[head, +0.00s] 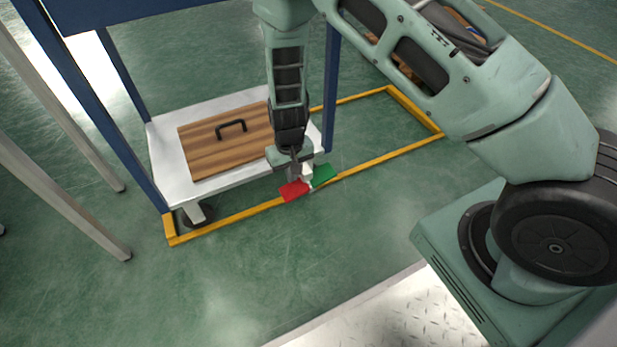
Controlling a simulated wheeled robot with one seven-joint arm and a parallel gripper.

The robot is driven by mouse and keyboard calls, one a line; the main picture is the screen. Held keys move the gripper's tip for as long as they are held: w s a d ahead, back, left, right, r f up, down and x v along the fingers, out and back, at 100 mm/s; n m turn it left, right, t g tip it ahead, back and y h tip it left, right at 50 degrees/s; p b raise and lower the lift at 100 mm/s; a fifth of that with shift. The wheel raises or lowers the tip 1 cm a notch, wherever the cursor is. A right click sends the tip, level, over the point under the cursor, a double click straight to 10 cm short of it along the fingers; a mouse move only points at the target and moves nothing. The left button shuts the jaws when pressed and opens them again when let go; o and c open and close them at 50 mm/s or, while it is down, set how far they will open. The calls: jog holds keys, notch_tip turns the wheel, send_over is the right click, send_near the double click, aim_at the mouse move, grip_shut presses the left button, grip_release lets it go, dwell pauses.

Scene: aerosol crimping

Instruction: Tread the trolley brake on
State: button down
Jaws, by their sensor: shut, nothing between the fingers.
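The trolley shows a low white deck (168,144) with a wooden board with a black handle (215,156) on it. A dark castor (198,216) shows under its near left corner. At the near right edge is a two-part pedal, with a red plate (294,191) on the left and a green plate (322,176) on the right. I cannot tell which plate sits lower. My gripper (301,177) points down, shut and empty, right at the pedal. Its tips overlap the pedal in the picture, and I cannot tell whether they touch it. My wrist hides part of the board and deck.
Blue posts (333,90) rise around the deck. A yellow floor frame (385,155) surrounds the trolley's place. Grey legs (70,200) stand at the left. Green floor (270,260) is clear in front, up to a metal tread plate (375,315).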

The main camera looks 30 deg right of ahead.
notch_tip(320, 180, up, 4)
jog(key=p, duration=0.3)
jog(key=shift+r, duration=0.1)
dwell(0.5)
jog(key=s+a+r+n+y+p, duration=0.1)
jog(key=s+a+r+p, duration=0.15)
jog(key=r, duration=0.55)
jog(key=s+a+r+n+p, duration=0.1)
jog(key=s+a+r, duration=0.3)
jog(key=r, duration=0.4)
jog(key=s+a+r+n+y+p, duration=0.1)
jog(key=s+a+r+p, duration=0.15)
jog(key=r, duration=0.55)
jog(key=s+d+r+n+h+p, duration=0.1)
jog(key=s+d+r+n+p, duration=0.1)
jog(key=s+r, duration=0.65)
jog(key=s+d+r+n+p, duration=0.1)
jog(key=s+r+n+p, duration=0.15)
jog(key=s+r, duration=0.65)
notch_tip(320, 180, up, 36)
jog(key=p, duration=3.7)
jog(key=shift+s+a, duration=0.15)
